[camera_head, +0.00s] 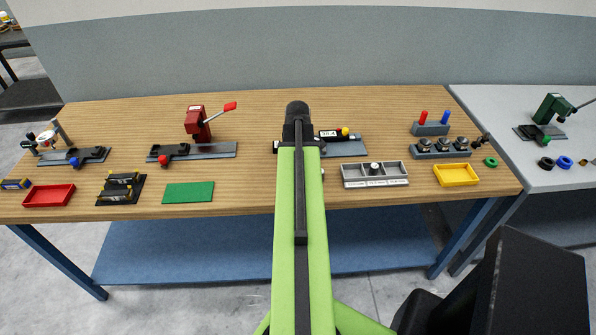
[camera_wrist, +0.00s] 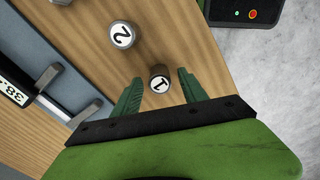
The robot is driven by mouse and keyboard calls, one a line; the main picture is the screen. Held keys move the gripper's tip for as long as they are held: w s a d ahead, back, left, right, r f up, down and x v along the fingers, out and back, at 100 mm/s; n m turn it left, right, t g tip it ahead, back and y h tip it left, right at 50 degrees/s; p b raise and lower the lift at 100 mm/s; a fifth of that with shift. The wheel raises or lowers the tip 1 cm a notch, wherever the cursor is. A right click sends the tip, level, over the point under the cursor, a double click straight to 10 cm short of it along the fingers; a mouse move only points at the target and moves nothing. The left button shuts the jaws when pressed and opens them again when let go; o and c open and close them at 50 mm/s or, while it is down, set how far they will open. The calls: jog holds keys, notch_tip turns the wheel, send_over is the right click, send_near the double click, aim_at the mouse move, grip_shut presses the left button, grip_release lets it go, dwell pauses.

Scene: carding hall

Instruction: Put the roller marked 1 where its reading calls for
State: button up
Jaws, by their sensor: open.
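The roller marked 1 (camera_wrist: 160,83) is a small dark cylinder with a white numbered face, on the wood table in the wrist view. My gripper (camera_wrist: 160,76) is open, with a green finger on each side of it; I cannot tell whether they touch it. The roller marked 2 (camera_wrist: 121,35) stands just beyond. A gauge with a digital display (camera_wrist: 14,92) lies at left; its digits begin 38 and are partly cut off. The display also shows in the head view (camera_head: 328,134). A grey tray with labelled compartments (camera_head: 346,181) holds a roller in its middle; its labels are unreadable. My arm hides both numbered rollers there.
A yellow tray (camera_head: 457,182) is right of the grey tray. A green mat (camera_head: 188,192), a black rack (camera_head: 121,188) and a red tray (camera_head: 49,195) lie left. A red-handled press (camera_head: 198,124) stands behind. A grey table (camera_head: 560,182) adjoins at right.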

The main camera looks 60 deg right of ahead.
notch_tip(320, 180, up, 11)
jog(key=p, duration=1)
jog(key=shift+f, duration=0.1)
jog(key=w+a, duration=1.7)
jog(key=a, duration=0.4)
jog(key=w+a+m, duration=0.1)
jog(key=w+a, duration=0.1)
jog(key=a, duration=1.2)
jog(key=w+a+m, duration=0.1)
jog(key=w+a, duration=0.1)
jog(key=a, duration=1.2)
jog(key=shift+w+a+m, duration=0.3)
jog(key=shift+w, duration=0.05)
